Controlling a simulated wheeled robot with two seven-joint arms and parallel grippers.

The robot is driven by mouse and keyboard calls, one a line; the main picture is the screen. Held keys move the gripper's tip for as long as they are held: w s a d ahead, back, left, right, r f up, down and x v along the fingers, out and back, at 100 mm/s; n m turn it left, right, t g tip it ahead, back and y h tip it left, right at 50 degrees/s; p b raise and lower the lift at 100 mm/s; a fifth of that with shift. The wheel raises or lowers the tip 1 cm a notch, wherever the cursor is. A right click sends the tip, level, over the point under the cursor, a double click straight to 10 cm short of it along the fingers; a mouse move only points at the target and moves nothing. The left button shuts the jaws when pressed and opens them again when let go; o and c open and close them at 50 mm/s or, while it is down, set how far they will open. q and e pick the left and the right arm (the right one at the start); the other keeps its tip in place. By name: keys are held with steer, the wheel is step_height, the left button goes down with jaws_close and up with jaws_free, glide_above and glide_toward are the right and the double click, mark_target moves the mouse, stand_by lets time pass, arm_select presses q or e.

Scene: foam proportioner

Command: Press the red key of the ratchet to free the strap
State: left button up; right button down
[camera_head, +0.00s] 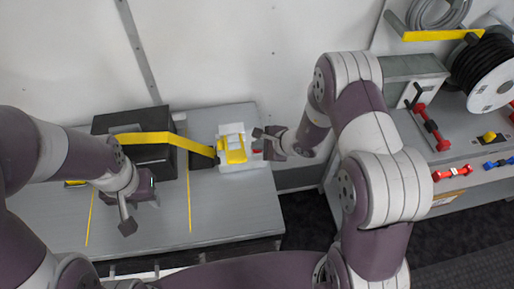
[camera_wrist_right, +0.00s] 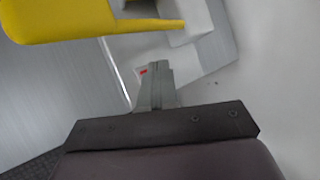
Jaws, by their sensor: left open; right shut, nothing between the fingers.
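The ratchet (camera_head: 225,161) is a pale block with a yellow handle (camera_head: 236,152), on the right part of the grey bench. Its red key (camera_head: 257,152) shows as a small red patch at its right side. A yellow strap (camera_head: 150,138) runs over the black box (camera_head: 150,157) toward the ratchet. My right gripper (camera_head: 259,134) is shut and empty beside the red patch. In the right wrist view its closed fingertips (camera_wrist_right: 150,66) overlap a bit of red (camera_wrist_right: 143,71); I cannot tell whether they touch it. My left gripper (camera_head: 126,222) is open and empty, in front of the box.
The grey bench top (camera_head: 230,212) is clear in front of the ratchet. A second bench on the right carries a black cable reel (camera_head: 485,65), a grey box (camera_head: 418,75), and red and blue fittings. A pale wall stands close behind the bench.

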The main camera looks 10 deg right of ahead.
steer(key=shift+r+p, duration=0.3)
steer(key=shift+r, duration=0.55)
steer(key=shift+r+p, duration=1.45)
steer(key=shift+r, duration=1.1)
